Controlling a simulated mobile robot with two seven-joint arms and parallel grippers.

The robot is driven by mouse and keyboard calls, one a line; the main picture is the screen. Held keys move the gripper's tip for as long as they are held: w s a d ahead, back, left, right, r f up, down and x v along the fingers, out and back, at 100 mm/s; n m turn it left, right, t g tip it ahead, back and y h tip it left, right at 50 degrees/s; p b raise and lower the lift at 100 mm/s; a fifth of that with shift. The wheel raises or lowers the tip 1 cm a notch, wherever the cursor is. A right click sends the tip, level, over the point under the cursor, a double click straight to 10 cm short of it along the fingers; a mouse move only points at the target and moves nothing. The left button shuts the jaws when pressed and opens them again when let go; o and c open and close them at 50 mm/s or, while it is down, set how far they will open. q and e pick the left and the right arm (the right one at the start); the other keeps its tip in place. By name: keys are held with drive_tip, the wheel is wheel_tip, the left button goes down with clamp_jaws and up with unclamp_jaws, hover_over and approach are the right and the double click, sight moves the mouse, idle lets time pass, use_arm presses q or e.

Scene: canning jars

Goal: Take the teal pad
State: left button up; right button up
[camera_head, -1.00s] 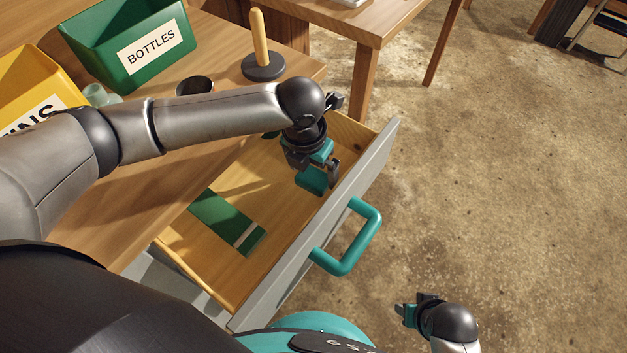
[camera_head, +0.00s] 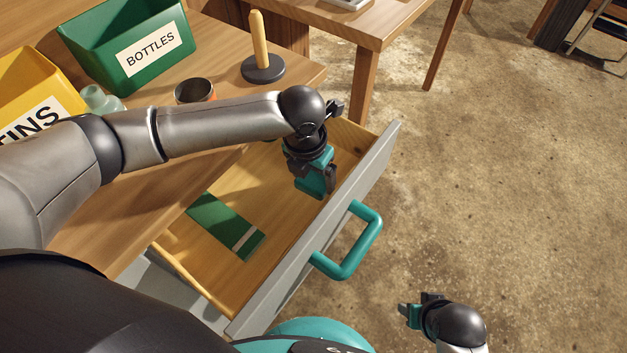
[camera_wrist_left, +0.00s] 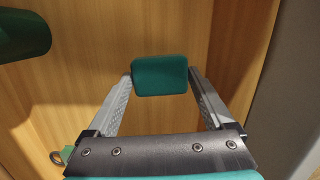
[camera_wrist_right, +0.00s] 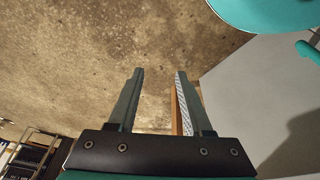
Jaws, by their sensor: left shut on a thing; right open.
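The teal pad (camera_wrist_left: 160,75) is a small rounded block held between the two fingertips of my left gripper (camera_wrist_left: 160,82). In the head view my left gripper (camera_head: 318,188) is over the far end of the open drawer (camera_head: 290,165), near its front panel, and the teal pad shows only partly there. I cannot tell how far the pad is from the drawer floor. My right gripper (camera_head: 408,312) is open and empty, out over the floor at the lower right; it also shows in the right wrist view (camera_wrist_right: 158,75).
A green card-like item (camera_head: 220,222) with a pale stripe lies in the drawer. The drawer has a teal handle (camera_head: 350,245). On the table stand a green BOTTLES bin (camera_head: 95,35), a yellow TINS bin (camera_head: 22,75), a wooden peg on a dark base (camera_head: 263,68) and an open tin (camera_head: 195,90).

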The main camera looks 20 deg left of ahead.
use_arm(q)
drive_tip(key=shift+c, duration=1)
drive_tip(key=shift+r, duration=0.1)
drive_tip(key=shift+r, duration=0.1)
wheel_tip(320, 180, up, 10)
drive_tip(key=p, duration=0.5)
wheel_tip(320, 180, up, 10)
drive_tip(key=p, duration=0.4)
hover_over(313, 180)
use_arm(e)
drive_tip(key=s+d+f+h, duration=0.1)
drive_tip(key=s+d+f, duration=0.6)
drive_tip(key=s+f, duration=0.4)
drive_tip(key=shift+d+f+g, duration=0.25)
drive_tip(key=shift+f+g, duration=0.1)
drive_tip(key=shift+g, duration=0.05)
